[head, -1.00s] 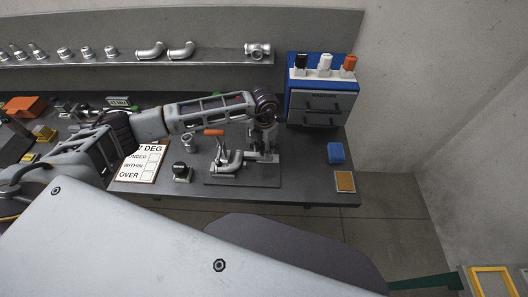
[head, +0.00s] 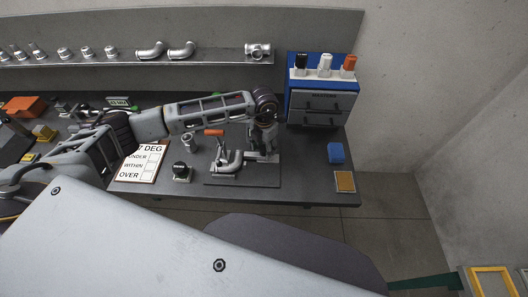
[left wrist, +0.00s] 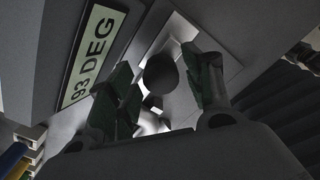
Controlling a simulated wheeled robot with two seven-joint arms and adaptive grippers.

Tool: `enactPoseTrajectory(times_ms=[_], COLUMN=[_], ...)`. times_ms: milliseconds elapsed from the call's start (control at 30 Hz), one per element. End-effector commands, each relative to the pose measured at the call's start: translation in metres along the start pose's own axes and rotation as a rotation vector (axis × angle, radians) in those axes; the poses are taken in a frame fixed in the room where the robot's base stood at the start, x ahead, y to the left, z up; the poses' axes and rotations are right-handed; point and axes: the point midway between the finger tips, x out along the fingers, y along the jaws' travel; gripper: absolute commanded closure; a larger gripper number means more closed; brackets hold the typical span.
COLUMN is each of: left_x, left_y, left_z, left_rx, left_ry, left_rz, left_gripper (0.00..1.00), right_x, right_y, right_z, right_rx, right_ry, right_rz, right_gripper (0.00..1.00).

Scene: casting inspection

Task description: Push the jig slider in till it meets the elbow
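The jig (head: 215,181) is a dark plate on the bench, with an orange-handled clamp (head: 213,132). A silver elbow (head: 229,162) sits on it. The slider (head: 262,157) is at the jig's right side, partly hidden by my left gripper (head: 263,142). In the left wrist view my left gripper (left wrist: 163,88) has its fingers apart, with a dark round knob (left wrist: 161,73) between them. Small gaps seem to show beside the knob. I cannot tell whether slider and elbow touch. My right gripper is not in view.
A blue drawer cabinet (head: 322,102) stands behind right. A blue block (head: 336,153) and a cork-coloured pad (head: 345,181) lie at the right edge. A black-topped stamp (head: 181,172) and a DEG card (head: 140,163) are left of the jig. A 93 DEG plate (left wrist: 94,50) shows in the wrist view.

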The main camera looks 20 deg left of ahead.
Motion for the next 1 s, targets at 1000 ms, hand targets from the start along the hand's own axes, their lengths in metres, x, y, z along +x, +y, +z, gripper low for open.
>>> enactPoseTrajectory(times_ms=[1000], left_x=[-0.032], left_y=[-0.001], left_z=[0.0], left_rx=[0.001], left_ry=[-0.001], left_rz=[-0.002], left_gripper=[0.46], right_x=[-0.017], right_y=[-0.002], right_z=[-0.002], right_rx=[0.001], right_ry=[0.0], right_rz=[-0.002], right_gripper=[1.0])
